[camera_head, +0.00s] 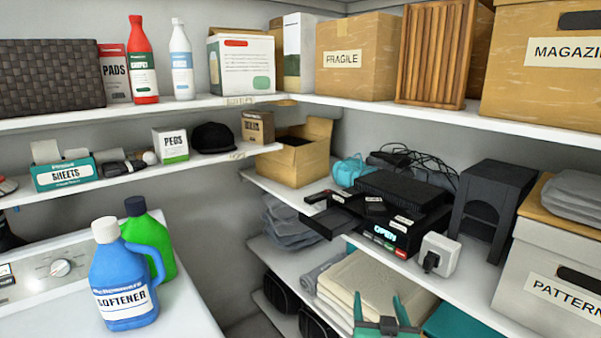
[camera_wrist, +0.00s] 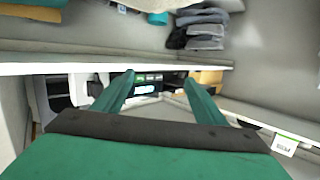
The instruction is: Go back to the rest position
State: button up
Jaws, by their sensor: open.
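My gripper (camera_head: 377,299) is at the bottom of the head view, in front of the lower right shelf and its folded cream towels. Its two green fingers are apart, with nothing seen between them. In the wrist view, the fingers of my gripper (camera_wrist: 158,80) are spread and point toward a white shelf edge (camera_wrist: 60,68). A black device with a lit display (camera_head: 385,232) stands on the middle right shelf, a tray (camera_head: 331,222) sticking out at its left. The lit device (camera_wrist: 147,88) also shows between the fingers in the wrist view.
A white plug-like block (camera_head: 438,255) sits near the shelf edge, right of the device. A grey pattern box (camera_head: 545,290) stands at the right. A blue softener bottle (camera_head: 124,275) and a green bottle (camera_head: 150,240) stand on the white machine at left. Open floor space shows between the machine and shelves.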

jog(key=s+a+f, duration=0.6)
jog(key=s+f, duration=0.3)
jog(key=f, duration=0.2)
jog(key=s+a+f, duration=0.5)
jog(key=s+f, duration=0.5)
jog(key=s+a+n+y, duration=0.1)
jog(key=s+a, duration=0.2)
jog(key=s, duration=1)
jog(key=s+a+n+y, duration=0.1)
jog(key=s+a, duration=0.3)
jog(key=s, duration=0.9)
jog(key=shift+a, duration=0.25)
